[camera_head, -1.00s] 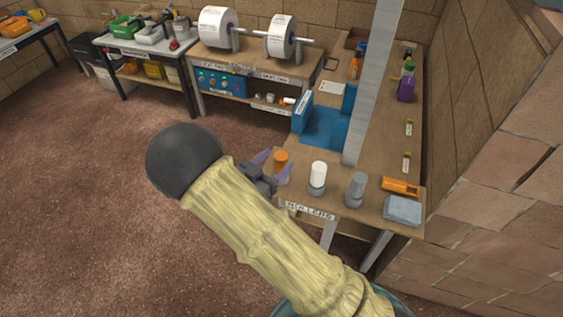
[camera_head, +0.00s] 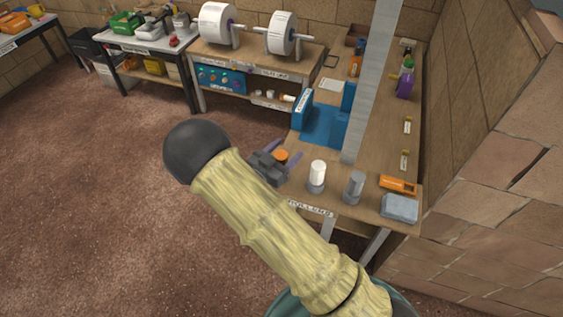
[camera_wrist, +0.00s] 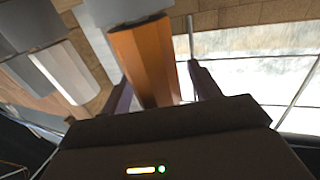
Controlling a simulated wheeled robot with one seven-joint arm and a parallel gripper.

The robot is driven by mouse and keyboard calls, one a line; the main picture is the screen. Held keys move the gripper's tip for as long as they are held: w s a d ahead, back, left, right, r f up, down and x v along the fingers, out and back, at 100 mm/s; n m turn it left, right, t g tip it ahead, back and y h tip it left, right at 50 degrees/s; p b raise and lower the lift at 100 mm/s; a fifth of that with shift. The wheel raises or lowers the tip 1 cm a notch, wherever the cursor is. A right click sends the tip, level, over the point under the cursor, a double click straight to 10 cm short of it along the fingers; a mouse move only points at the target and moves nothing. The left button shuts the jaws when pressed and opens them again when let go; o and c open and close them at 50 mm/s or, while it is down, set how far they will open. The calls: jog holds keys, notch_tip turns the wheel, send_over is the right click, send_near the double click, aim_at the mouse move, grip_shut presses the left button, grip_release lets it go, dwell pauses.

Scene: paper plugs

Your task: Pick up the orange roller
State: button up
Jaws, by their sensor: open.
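The orange roller (camera_head: 281,155) stands at the near left corner of the wooden bench (camera_head: 300,195), partly hidden behind my gripper in the head view. In the wrist view the orange roller (camera_wrist: 146,62) lies between my two fingers. My gripper (camera_head: 280,155) is open, with one purple finger on each side of the roller. It also shows in the wrist view (camera_wrist: 158,85). I cannot tell whether either finger touches the roller.
A white roller (camera_head: 318,173) and a grey roller (camera_head: 354,187) stand to the right on the bench. A grey post (camera_head: 371,85) and a blue holder (camera_head: 322,124) stand behind.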

jog(key=c, duration=1.1)
jog(key=shift+r, duration=0.1)
notch_tip(320, 180, up, 10)
jog(key=shift+f+b, duration=0.1)
jog(key=shift+b, duration=0.95)
